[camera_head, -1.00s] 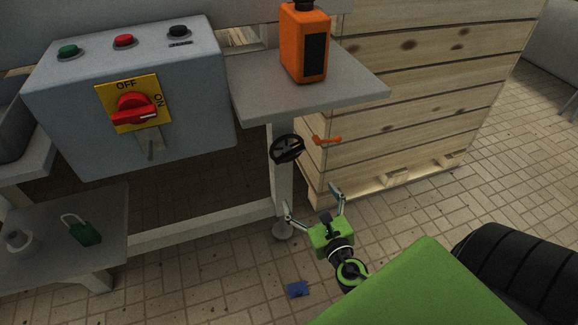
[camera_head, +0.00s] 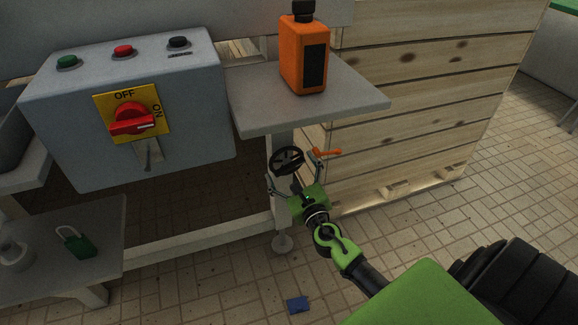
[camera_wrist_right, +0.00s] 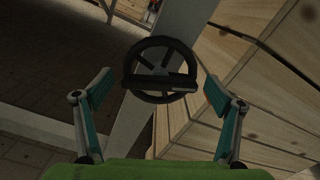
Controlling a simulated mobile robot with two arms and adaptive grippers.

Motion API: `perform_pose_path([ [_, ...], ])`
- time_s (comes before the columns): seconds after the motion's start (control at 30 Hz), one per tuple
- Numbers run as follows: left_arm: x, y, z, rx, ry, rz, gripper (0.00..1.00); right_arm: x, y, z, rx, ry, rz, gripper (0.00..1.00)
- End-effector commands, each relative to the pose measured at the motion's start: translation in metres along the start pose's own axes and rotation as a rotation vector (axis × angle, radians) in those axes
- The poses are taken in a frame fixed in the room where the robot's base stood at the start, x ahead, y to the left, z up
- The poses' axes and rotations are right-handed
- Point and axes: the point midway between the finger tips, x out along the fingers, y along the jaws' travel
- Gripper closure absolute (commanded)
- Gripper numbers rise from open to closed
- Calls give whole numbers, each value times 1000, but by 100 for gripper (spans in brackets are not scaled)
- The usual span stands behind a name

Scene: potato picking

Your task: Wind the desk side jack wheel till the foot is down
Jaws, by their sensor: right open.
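The black jack wheel (camera_head: 287,160) is mounted on the white desk leg, under the small grey shelf. In the right wrist view the wheel (camera_wrist_right: 160,70) shows its spokes and a handle bar across its lower part. The round foot (camera_head: 282,243) sits at the bottom of the leg; whether it touches the floor I cannot tell. My right gripper (camera_head: 294,184) is open just below and in front of the wheel. In the wrist view its two fingers (camera_wrist_right: 160,92) stand either side of the wheel, apart from it. My left gripper is not in view.
An orange bottle (camera_head: 303,60) stands on the grey shelf (camera_head: 350,100) above. An orange lever (camera_head: 326,152) is right of the wheel. Wooden crate boards (camera_head: 420,100) rise close on the right. A control box (camera_head: 190,120) is left. A blue piece (camera_head: 297,305) lies on the floor.

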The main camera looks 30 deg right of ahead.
Motion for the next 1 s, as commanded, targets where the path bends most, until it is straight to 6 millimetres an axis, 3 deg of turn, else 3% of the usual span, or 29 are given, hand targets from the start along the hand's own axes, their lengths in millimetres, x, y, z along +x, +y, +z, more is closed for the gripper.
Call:
perform_pose_path([
  [0.13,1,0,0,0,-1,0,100,11,0,0,0,0,0,14],
  [0.43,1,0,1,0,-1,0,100,13,0,0,1,0,0,14],
  [0.47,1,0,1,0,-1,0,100,13,0,0,1,0,0,17],
  [0.57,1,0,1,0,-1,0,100,13,0,0,1,0,0,42],
  [1.0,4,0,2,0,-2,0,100,12,0,-1,60,1,0,43],
])
